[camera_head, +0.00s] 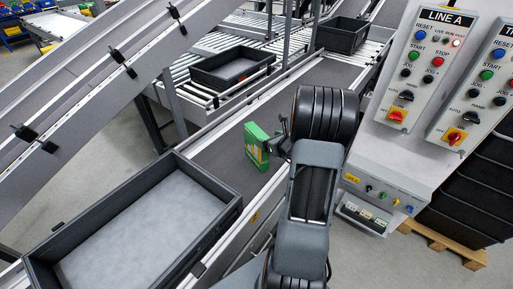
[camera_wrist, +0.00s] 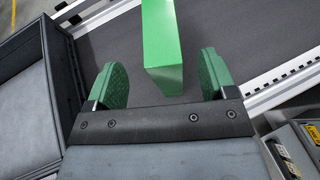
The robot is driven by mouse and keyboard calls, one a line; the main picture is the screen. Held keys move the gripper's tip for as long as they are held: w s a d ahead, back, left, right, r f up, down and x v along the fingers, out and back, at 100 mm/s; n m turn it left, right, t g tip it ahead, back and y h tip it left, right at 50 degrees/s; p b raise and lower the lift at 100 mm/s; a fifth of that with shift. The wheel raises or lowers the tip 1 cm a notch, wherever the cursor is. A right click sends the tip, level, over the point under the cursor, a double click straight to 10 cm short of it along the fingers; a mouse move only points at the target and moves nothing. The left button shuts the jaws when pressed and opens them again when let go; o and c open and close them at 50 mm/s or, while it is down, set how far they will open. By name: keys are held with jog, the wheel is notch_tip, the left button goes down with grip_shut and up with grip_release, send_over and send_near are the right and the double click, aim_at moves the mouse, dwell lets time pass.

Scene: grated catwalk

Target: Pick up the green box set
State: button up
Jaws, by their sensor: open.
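The green box set (camera_head: 257,146) stands upright on the dark conveyor belt, just right of the big grey tray. In the wrist view the green box set (camera_wrist: 162,45) shows as a plain green block, its near end between the fingertips. My gripper (camera_wrist: 163,78) is open, with one green finger pad on each side of the box and a gap on both sides. In the head view my gripper (camera_head: 278,140) is beside the box on its right, partly hidden by my arm.
A large open grey tray (camera_head: 55,245) lies left of the box, close to it. Conveyor side rails (camera_head: 205,134) run along the belt. A control panel (camera_head: 425,75) with buttons stands to the right. Black crates (camera_head: 228,84) sit on rollers behind. The belt beyond the box is clear.

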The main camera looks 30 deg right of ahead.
aim_at(263, 137)
jog(key=shift+f+p+x, duration=0.2)
jog(key=shift+p+x, duration=0.55)
jog(key=shift+x, duration=2.7)
jog(key=shift+s, duration=0.1)
grip_shut()
